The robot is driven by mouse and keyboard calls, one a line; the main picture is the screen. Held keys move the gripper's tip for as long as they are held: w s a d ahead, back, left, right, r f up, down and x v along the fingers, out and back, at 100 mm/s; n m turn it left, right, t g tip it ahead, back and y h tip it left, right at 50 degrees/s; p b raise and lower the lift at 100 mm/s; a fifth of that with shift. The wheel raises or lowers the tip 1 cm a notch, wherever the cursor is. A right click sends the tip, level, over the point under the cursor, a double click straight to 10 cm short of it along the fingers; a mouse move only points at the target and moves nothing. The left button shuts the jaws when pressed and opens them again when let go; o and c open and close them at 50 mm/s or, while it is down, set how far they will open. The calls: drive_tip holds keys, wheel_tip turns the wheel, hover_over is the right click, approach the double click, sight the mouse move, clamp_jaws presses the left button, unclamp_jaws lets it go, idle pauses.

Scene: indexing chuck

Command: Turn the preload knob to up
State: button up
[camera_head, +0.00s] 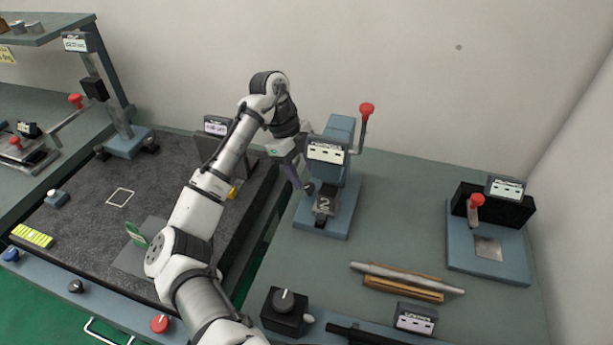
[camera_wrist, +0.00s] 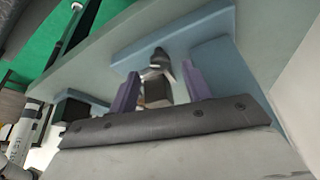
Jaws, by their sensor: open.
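The knob also shows low on the station's left side in the head view (camera_head: 309,188). I cannot tell whether the fingers touch it, or which way it points. No readable label confirms it as the preload knob.
A red-balled lever (camera_head: 366,110) rises at the station's right. A black box with a dial (camera_head: 284,301) stands at the front. Rods (camera_head: 405,282) lie on the bench, and another blue station (camera_head: 488,245) stands at right. Bench between the stations is clear.

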sight(310, 190)
drive_tip(key=shift+x, duration=1.4)
drive_tip(key=c, duration=1)
drive_tip(key=shift+n, duration=0.3)
drive_tip(key=n+t, duration=0.1)
drive_tip(key=n, duration=0.2)
drive_tip(key=shift+s+h, duration=0.15)
drive_tip(key=shift+h, duration=0.15)
drive_tip(key=shift+s+n+t, duration=0.15)
drive_tip(key=shift+n+t, duration=0.85)
drive_tip(key=shift+n, duration=1)
drive_tip(key=shift+a, duration=0.1)
